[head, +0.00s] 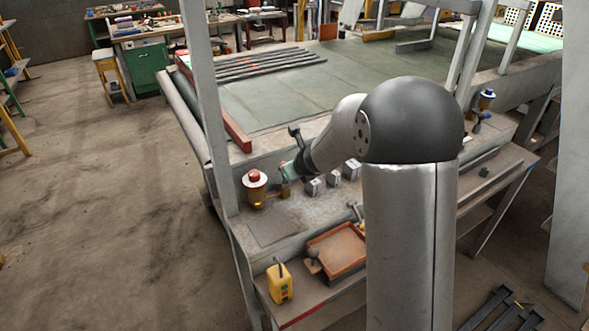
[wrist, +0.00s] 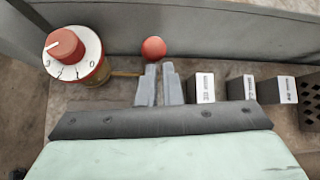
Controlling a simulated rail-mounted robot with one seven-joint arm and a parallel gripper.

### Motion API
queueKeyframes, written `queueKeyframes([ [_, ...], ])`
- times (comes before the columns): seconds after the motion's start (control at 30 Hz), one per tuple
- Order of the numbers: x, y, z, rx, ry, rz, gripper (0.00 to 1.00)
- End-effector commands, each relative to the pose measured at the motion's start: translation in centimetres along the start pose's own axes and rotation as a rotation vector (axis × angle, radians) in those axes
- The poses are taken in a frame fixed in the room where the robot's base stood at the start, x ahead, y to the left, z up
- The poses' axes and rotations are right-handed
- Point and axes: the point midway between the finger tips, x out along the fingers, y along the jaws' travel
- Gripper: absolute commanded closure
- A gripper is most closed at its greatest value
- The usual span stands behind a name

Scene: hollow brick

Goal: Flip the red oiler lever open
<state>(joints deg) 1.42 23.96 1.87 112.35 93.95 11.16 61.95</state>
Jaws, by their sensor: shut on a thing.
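The oiler is a yellow-brass cup with a white dial and a red knob on top (wrist: 68,47), at upper left in the wrist view. It also stands on the bench ledge in the head view (head: 255,188). A thin brass rod runs from it toward my fingers. The lever's red ball (wrist: 153,48) shows just beyond my fingertips. My gripper (wrist: 158,70) is shut on the lever, its two grey fingers close together with a narrow gap. The lever's shaft is hidden by the fingers. In the head view the gripper is small, right of the oiler.
Several small grey labelled blocks (wrist: 205,88) stand in a row right of my fingers. A grey wall (wrist: 215,25) rises behind. In the head view, an orange-rimmed tray (head: 313,267) and a yellow device (head: 279,284) are on the lower shelf. A grey post (head: 205,100) stands left of the oiler.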

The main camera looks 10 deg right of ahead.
Motion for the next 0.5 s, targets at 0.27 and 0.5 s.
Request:
queueKeyframes([
  [0.27,-0.2,0.6,2.4,-0.005,-0.043,0.012,1.00],
  [0.5,-1.8,0.3,3.7,-0.005,-0.042,0.010,1.00],
])
